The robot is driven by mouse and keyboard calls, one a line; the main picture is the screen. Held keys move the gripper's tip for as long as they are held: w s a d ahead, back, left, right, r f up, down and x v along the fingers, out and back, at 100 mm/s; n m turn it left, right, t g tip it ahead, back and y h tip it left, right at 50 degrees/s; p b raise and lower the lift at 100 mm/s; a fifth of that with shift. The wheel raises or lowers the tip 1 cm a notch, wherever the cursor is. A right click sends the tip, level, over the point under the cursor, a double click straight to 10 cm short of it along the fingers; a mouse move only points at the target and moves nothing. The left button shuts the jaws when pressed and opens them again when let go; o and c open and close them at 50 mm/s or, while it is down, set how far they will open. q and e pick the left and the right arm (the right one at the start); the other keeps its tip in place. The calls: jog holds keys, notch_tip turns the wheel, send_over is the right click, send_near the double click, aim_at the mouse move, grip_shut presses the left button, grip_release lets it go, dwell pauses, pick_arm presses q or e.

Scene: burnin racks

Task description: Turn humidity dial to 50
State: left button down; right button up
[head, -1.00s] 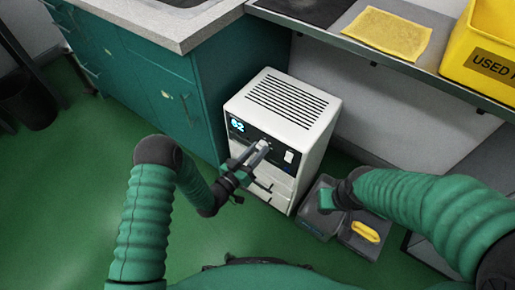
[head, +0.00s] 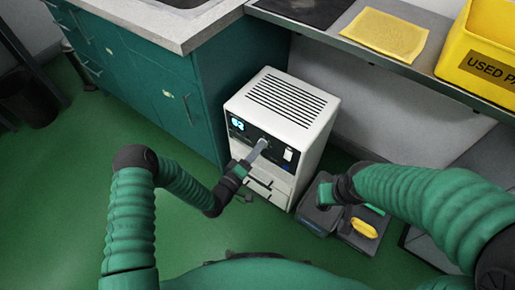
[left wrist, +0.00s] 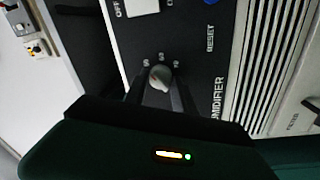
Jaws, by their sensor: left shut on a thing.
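The white humidifier (head: 290,108) stands on the floor with its dark control panel facing me. Its blue lit display (head: 237,124) seems to read 62, but the digits are small. In the head view my left gripper (head: 259,150) reaches the panel and hides most of the dial. My right gripper (head: 325,196) is low at the right; its jaws are unclear.
A teal cabinet (head: 160,90) stands close at the humidifier's left. Above right is a shelf with a yellow cloth (head: 386,31) and a yellow bin (head: 480,45). Grey bins (head: 316,219), one with a yellow item (head: 364,229), stand right of the humidifier.

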pick_arm(q)
jog(key=shift+a+f+n, duration=0.15)
jog(key=shift+f+n, duration=0.1)
jog(key=shift+n, duration=0.35)
jog(key=c, duration=1)
grip_release()
jog(key=shift+c, duration=0.2)
jog(key=shift+r, duration=0.1)
jog(key=p+v, duration=0.4)
jog(key=v, duration=1.3)
